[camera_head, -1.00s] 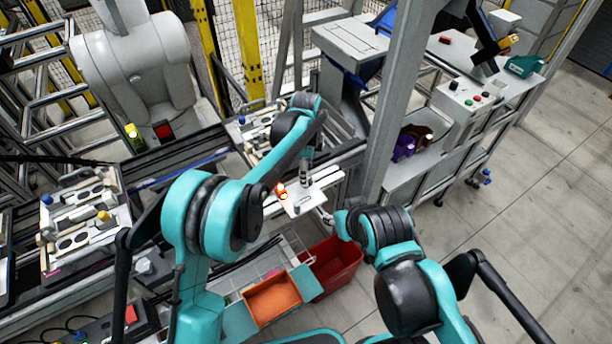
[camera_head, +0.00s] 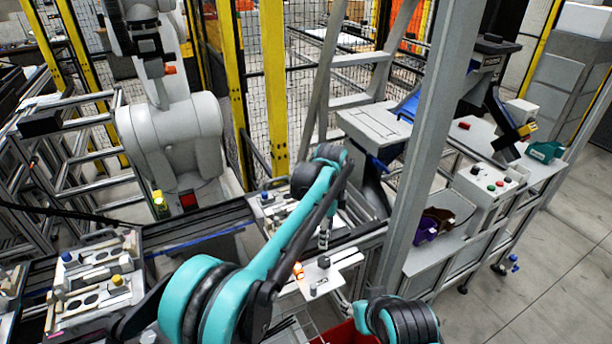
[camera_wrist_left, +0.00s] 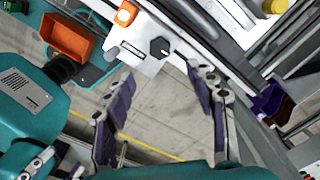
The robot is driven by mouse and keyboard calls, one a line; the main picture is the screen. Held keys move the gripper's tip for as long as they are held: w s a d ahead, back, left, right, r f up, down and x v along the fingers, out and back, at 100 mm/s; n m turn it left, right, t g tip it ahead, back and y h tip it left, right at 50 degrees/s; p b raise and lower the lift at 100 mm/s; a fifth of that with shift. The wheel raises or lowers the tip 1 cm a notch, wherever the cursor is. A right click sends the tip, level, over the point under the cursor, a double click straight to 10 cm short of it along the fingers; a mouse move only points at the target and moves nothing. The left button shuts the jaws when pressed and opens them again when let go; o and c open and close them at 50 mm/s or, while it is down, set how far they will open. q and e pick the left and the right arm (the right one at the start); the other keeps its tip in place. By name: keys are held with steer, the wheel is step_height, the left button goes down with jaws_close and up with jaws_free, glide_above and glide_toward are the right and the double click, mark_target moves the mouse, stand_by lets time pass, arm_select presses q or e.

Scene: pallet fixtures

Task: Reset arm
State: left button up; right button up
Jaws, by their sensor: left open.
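My left gripper (camera_wrist_left: 163,98) is open and empty in the left wrist view, with its two dark purple-padded fingers spread over bare grey floor. A white plate (camera_wrist_left: 138,50) with a black knob and an orange lamp lies beyond the fingertips. My left arm (camera_head: 285,235) reaches in from the left in the head view.
The white plate (camera_head: 335,271) adjoins the conveyor in the head view. A grey post (camera_head: 432,150) stands right of my left arm. An orange bin (camera_wrist_left: 70,38) shows in the wrist view. A purple bin (camera_head: 427,228) sits on the right bench. Open floor (camera_head: 560,270) lies right.

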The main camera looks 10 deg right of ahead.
arm_select(q)
steer(key=s+a+r+n+t+b, duration=0.1)
steer(key=s+a+r+n, duration=0.2)
steer(key=a, duration=0.4)
steer(key=s+a+r+n+t+h+b, duration=0.1)
steer(key=s+a+n, duration=0.25)
steer(key=a, duration=0.25)
steer(key=s+a+r+n+t, duration=0.1)
steer(key=s+a+r+n, duration=0.1)
steer(key=a+n, duration=0.4)
steer(key=s+a+f+n+t+b, duration=0.1)
steer(key=s+a+f+n+t, duration=0.1)
steer(key=s+a+f+n, duration=0.2)
steer(key=s+a+f+n+t+y+b, duration=0.1)
steer(key=s+a+f+n, duration=0.3)
steer(key=s+a, duration=0.6)
steer(key=shift+s+f+n+t, duration=0.25)
steer(key=shift+s+n+t, duration=0.4)
steer(key=shift+n, duration=0.4)
